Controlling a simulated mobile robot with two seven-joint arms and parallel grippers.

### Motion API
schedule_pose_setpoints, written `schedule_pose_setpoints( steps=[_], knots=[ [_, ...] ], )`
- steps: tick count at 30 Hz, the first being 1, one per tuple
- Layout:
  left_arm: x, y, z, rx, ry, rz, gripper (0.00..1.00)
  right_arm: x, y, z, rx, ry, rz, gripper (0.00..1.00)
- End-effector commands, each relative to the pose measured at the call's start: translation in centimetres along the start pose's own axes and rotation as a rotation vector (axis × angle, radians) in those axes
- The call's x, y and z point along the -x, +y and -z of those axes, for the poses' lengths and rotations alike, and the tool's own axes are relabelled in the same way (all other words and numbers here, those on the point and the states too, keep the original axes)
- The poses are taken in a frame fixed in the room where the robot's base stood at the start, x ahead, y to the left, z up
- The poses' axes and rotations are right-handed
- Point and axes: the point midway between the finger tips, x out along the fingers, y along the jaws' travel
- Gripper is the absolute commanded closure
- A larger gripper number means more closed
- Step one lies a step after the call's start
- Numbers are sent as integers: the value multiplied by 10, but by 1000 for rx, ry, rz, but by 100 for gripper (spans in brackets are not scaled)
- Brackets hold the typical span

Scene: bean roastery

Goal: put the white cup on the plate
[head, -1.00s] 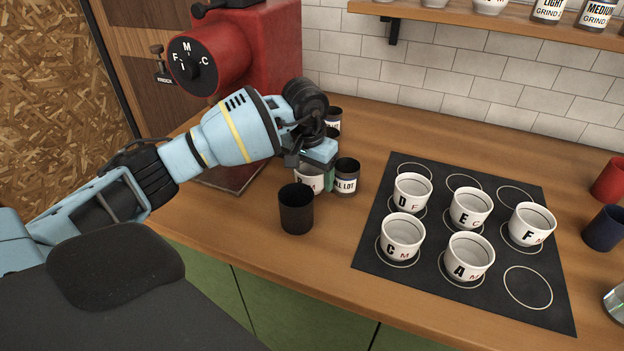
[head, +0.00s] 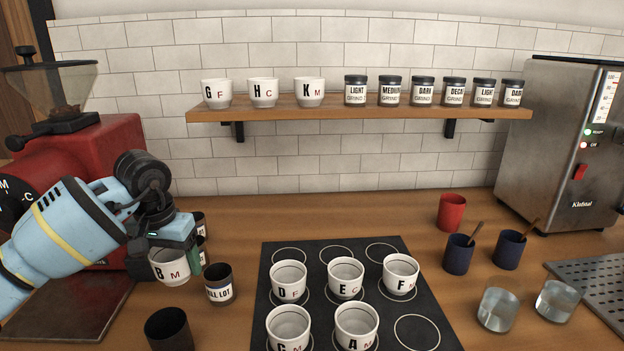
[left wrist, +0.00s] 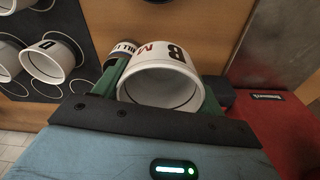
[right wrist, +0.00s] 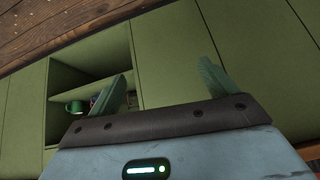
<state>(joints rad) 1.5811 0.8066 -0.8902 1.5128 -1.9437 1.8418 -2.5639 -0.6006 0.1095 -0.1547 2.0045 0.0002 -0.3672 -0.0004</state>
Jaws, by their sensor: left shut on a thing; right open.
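My left gripper (head: 174,254) is shut on a white cup (head: 168,268) marked B and M, left of the black mat. In the left wrist view, this cup (left wrist: 160,86) sits between the green fingers. I cannot tell whether it touches the counter. Several other white cups, marked D (head: 288,283), E (head: 345,278), F (head: 400,275) and A (head: 356,327) among them, stand on ringed spots of the black mat (head: 418,300). I see nothing that is clearly a plate. My right gripper (right wrist: 165,82) is open and empty, facing green cabinets.
A labelled dark tin (head: 219,290) and a black cup (head: 168,332) stand close to the held cup. The red grinder (head: 120,140) is at left. The shelf (head: 350,113) holds cups G, H, K and jars. Blue cups (head: 459,255) and glasses (head: 497,312) stand at right.

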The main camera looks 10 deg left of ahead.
Motion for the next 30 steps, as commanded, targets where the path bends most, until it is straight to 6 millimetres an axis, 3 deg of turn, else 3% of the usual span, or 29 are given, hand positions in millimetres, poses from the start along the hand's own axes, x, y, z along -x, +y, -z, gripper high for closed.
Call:
schedule_pose_setpoints(
  steps=[5,12,18,24,30],
  knots=[
    [12,25,-18,-14,10,6,62,6,1,19,4,30,-3,15],
    [31,83,-78,-30,19,7,62,18,4,58,14,96,-11,15],
    [41,114,-127,-38,14,0,62,25,7,75,24,126,-17,15],
    [43,126,-152,-41,5,-6,62,30,9,77,35,131,-19,15],
    [41,127,-154,-39,2,-6,62,30,10,76,38,128,-20,15]
  ],
)
